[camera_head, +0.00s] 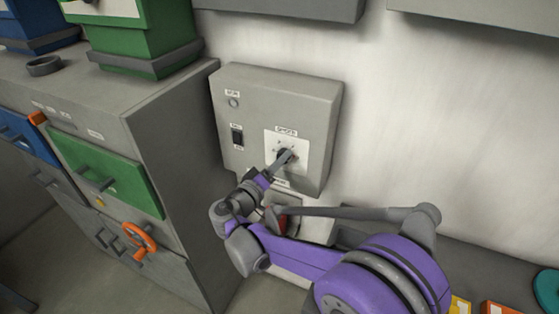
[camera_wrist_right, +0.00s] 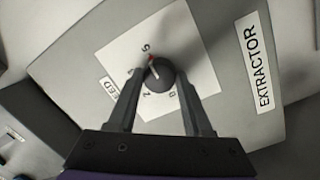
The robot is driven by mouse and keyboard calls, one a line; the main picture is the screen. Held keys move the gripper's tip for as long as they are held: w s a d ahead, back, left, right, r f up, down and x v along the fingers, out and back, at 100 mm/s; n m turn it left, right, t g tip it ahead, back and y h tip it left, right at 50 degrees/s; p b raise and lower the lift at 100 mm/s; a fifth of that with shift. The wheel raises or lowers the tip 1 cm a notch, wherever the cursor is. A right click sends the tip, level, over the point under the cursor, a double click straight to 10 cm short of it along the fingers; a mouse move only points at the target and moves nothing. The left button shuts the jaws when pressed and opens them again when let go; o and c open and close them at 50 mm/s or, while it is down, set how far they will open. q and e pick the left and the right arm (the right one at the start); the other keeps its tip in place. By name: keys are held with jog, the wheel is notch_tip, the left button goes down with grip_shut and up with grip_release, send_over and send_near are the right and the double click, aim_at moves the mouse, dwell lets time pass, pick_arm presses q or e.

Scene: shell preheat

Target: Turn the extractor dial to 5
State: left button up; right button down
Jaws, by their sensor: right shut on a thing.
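The extractor dial (camera_wrist_right: 162,78) is a dark round knob with a red pointer mark, on a white plate (camera_wrist_right: 196,48) on a grey panel marked EXTRACTOR. In the right wrist view the red mark points up and slightly left, toward a figure at the top that looks like a 5. My right gripper (camera_wrist_right: 159,73) is shut on the dial, one finger on each side. In the head view the right gripper (camera_head: 281,160) reaches the plate on the grey wall box (camera_head: 290,90) and hides most of the dial. My left gripper is not in view.
A black switch (camera_head: 237,137) and a small round lamp (camera_head: 233,102) sit left of the dial. A grey cabinet (camera_head: 170,120) with a green drawer (camera_head: 108,172) and an orange handwheel (camera_head: 138,240) stands left. The wall to the right is bare.

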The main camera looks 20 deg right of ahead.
dwell(0.4)
jog(key=shift+c, duration=1.6)
grip_release()
jog(key=shift+a, duration=0.1)
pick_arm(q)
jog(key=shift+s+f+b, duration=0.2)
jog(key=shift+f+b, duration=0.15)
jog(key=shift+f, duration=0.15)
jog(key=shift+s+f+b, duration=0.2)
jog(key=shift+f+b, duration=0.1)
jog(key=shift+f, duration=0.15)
pick_arm(e)
jog(key=v, duration=1)
jog(key=shift+s+a, duration=0.2)
jog(key=shift+s, duration=0.05)
